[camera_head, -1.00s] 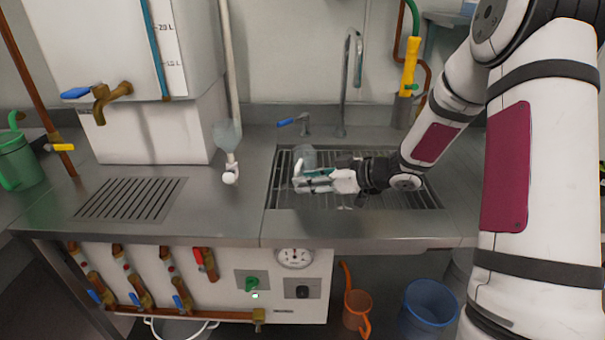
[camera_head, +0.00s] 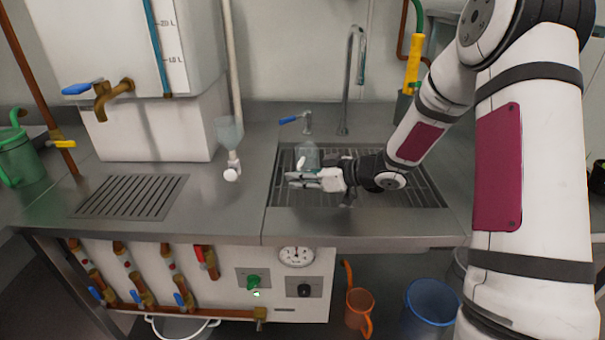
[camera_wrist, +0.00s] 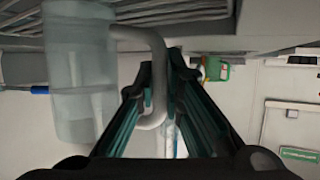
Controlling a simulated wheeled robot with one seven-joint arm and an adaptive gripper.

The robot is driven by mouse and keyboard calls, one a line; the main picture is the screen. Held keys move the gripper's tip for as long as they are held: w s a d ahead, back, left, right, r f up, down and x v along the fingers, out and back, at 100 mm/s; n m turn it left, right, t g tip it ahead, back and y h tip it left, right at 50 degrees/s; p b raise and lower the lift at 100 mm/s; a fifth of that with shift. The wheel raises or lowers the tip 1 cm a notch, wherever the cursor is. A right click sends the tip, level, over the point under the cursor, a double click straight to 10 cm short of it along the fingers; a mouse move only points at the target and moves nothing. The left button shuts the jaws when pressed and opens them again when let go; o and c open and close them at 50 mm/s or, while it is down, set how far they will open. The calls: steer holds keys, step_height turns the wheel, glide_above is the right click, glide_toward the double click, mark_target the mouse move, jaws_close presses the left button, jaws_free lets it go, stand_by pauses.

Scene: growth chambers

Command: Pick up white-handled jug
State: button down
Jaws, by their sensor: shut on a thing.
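The jug (camera_head: 308,156) is a clear, pale container over the slatted drain grate of the sink area. In the wrist view the jug's clear body (camera_wrist: 75,75) fills the left side. Its white curved handle (camera_wrist: 156,70) reaches in between my two dark and teal fingers. My gripper (camera_head: 292,180) lies level in front of the jug in the head view, and it also shows in the wrist view (camera_wrist: 160,68). It is shut on the handle. I cannot tell whether the jug's base touches the grate.
The metal drain grate (camera_head: 405,190) is set in the steel counter (camera_head: 225,205). A tall tap (camera_head: 346,90) and a blue-levered tap (camera_head: 305,120) stand behind. A clear funnel (camera_head: 229,132) hangs to the left. A dispenser tank (camera_head: 150,130) stands further left. A blue bucket (camera_head: 428,305) is below.

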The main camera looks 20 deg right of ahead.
mark_target(300, 165)
steer(key=shift+r, duration=0.25)
steer(key=shift+r+p, duration=0.4)
steer(key=shift+r, duration=1.25)
steer(key=shift+s+d+r+p, duration=0.1)
steer(key=shift+s+r+p, duration=0.15)
steer(key=shift+s, duration=2.4)
steer(key=shift+s+d+r+p, duration=0.1)
steer(key=shift+s+r+p, duration=0.15)
steer(key=shift+s, duration=2.4)
steer(key=shift+s+d+r+p, duration=0.15)
steer(key=shift+s+p, duration=0.2)
steer(key=shift+s, duration=2.3)
